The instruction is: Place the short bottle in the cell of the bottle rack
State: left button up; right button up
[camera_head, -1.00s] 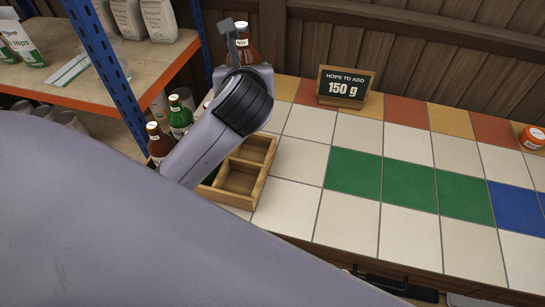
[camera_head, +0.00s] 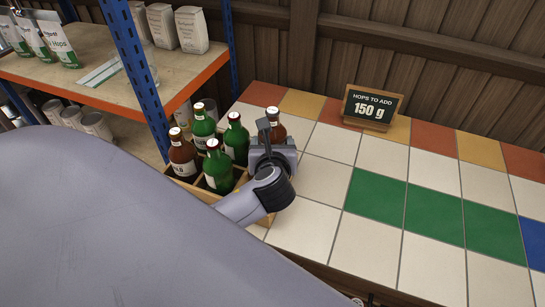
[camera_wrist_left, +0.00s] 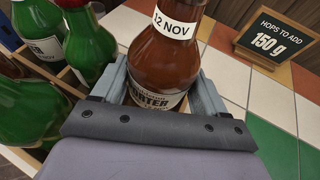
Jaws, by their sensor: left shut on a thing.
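My left gripper (camera_head: 272,142) is shut on a short brown bottle (camera_head: 275,121) with a "12 NOV" neck label. In the left wrist view the bottle (camera_wrist_left: 168,52) stands upright between the two fingers. The wooden bottle rack (camera_head: 197,187) is partly hidden behind my arm. The bottle is at the rack's right side; its base is hidden, so I cannot tell whether it is inside a cell. Green bottles (camera_head: 237,141) and a brown bottle (camera_head: 183,155) stand in the rack, left of the gripper. My right gripper is not in view.
A "Hops to add 150 g" sign (camera_head: 371,106) stands at the back of the tiled counter (camera_head: 380,200). An orange-edged shelf (camera_head: 188,91) with a blue post (camera_head: 137,75) is close on the left. The counter to the right is clear.

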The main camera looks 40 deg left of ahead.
pick_arm(q)
jog(key=shift+f+b, duration=0.35)
jog(key=shift+f, duration=1.55)
jog(key=shift+f, duration=0.15)
jog(key=o, duration=1.5)
jog(key=shift+f, duration=0.1)
jog(key=shift+o, duration=0.2)
jog(key=shift+s+d+r, duration=0.15)
jog(key=shift+s+r, duration=0.05)
jog(key=shift+r, duration=0.05)
jog(key=p+v, duration=0.1)
jog(key=v, duration=1)
jog(key=shift+s+d+r, duration=0.1)
jog(key=shift+s+r, duration=0.1)
jog(key=shift+s, duration=0.05)
